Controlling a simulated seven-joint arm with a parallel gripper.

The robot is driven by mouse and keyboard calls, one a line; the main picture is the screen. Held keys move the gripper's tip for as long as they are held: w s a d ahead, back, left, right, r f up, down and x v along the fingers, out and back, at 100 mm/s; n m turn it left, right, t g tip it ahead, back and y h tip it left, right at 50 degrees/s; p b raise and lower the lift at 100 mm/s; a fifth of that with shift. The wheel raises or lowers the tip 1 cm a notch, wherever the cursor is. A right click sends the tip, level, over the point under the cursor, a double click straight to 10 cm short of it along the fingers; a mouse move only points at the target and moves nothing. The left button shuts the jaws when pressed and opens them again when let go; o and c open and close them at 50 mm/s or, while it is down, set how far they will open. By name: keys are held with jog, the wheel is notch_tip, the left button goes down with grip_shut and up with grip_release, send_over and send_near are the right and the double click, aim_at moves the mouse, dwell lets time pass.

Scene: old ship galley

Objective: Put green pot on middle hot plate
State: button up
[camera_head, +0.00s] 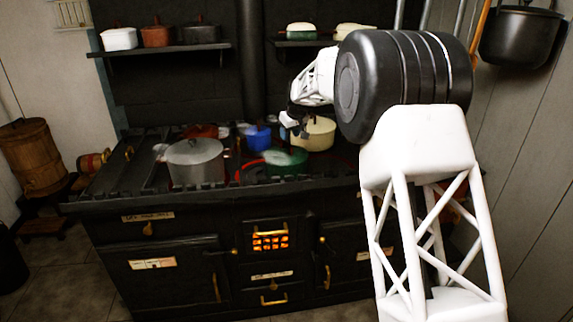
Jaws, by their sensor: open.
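The green pot (287,166) sits low on the front of the black stove top, right of a large grey pot (195,162). A pale patch shows on its top. Red glowing rings (340,163) show on the stove top beside the green pot; I cannot tell which hot plate is the middle one. My gripper (291,126) is small in view above the stove, between a blue pot (258,138) and a cream pot (313,135). It is open and appears above and behind the green pot, apart from it. No object shows between its fingers.
A red pot (203,131) stands at the stove's back left. Shelves with several pots hang above the stove (160,48). A dark pot (519,37) hangs at the upper right. A wooden barrel (33,158) stands left. Pots crowd the stove top; its front left is clear.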

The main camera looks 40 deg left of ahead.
aim_at(286, 144)
jog(key=shift+x, duration=0.8)
jog(key=shift+f, duration=0.1)
jog(key=shift+x, duration=2.55)
jog(key=shift+w, duration=0.1)
jog(key=shift+c, duration=0.2)
grip_shut()
jog(key=shift+r, duration=0.2)
